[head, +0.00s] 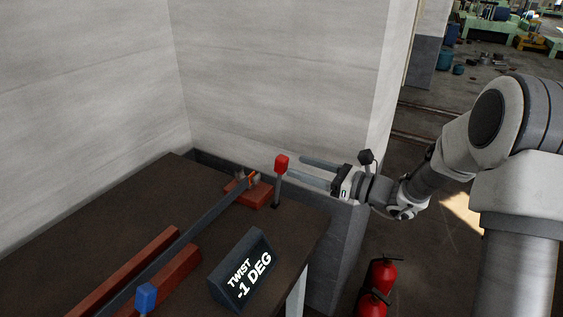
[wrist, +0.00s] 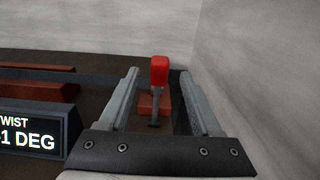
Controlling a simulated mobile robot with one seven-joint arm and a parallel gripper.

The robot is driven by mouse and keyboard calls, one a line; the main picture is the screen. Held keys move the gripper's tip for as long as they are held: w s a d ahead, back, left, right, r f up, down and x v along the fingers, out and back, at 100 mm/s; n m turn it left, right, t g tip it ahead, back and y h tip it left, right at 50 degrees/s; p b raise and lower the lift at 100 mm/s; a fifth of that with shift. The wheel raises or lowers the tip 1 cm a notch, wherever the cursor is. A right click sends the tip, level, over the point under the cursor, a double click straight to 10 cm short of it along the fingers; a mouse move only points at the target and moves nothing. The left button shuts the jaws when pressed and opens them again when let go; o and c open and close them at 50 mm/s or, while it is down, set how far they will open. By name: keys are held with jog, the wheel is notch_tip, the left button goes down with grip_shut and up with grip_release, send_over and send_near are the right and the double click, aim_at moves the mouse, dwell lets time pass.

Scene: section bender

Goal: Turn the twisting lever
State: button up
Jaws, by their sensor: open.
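The twisting lever with a red knob (head: 281,164) stands upright near the right end of the dark table. Its red knob also shows in the wrist view (wrist: 159,71), between the fingers in the picture. My gripper (head: 302,171) is open and empty, coming from the right, with its fingers pointing left toward the lever. In the wrist view my gripper (wrist: 158,90) has one finger on each side of the lever; I cannot tell whether either touches it. A sign (head: 243,272) reads "TWIST -1 DEG" and shows partly in the wrist view (wrist: 30,132).
A long dark bar (head: 190,234) runs across the table over red blocks (head: 175,268). A blue-knobbed lever (head: 146,297) stands at the front. Pale walls close in behind and beside the table. Red extinguishers (head: 381,274) stand on the floor at right.

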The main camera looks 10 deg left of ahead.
aim_at(287, 162)
jog(key=x, duration=0.6)
jog(key=shift+w+a, duration=0.1)
jog(key=shift+a, duration=0.05)
jog(key=shift+c, duration=0.2)
grip_shut()
dwell(1.1)
